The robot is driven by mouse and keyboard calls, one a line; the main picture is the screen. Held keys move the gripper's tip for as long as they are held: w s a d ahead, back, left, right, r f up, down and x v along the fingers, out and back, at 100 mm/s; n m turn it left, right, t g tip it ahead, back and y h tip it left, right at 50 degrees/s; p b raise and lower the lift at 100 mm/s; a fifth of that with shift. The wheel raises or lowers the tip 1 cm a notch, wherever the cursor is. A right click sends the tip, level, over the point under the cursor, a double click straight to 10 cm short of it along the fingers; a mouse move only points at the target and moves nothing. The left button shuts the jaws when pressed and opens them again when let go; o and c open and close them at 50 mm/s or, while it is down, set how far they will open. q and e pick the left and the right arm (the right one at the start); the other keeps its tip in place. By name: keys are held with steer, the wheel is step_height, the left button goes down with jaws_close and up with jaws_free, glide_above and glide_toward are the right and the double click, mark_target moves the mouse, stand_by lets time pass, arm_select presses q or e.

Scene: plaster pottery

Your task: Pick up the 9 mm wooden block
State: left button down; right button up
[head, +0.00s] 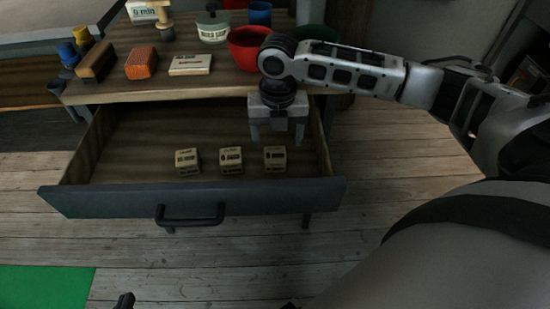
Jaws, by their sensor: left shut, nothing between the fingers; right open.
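Three small pale wooden blocks with dark lettering stand in a row in the open drawer (130,165): a left block (187,161), a middle block (230,160) and a right block (275,159). Their print is too small to read surely, so I cannot tell which is the 9 mm one. My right gripper (278,140) points down, open and empty, above and just behind the right block, apart from it. Only a dark tip of my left gripper (124,301) shows at the bottom edge, shut and well away from the drawer.
The drawer front has a dark handle (190,221). The tabletop (225,88) above the drawer's back holds a red bowl (247,48), an orange block (141,63), a brush (95,62), a white labelled bar (190,65) and a jar (213,27). The drawer floor behind the blocks is clear.

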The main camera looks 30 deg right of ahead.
mark_target(275, 150)
steer(key=f, duration=0.5)
steer(key=shift+w+a+f+b, duration=0.1)
steer(key=shift+w+a+b, duration=0.1)
steer(key=shift+b, duration=0.1)
steer(key=c, duration=1.1)
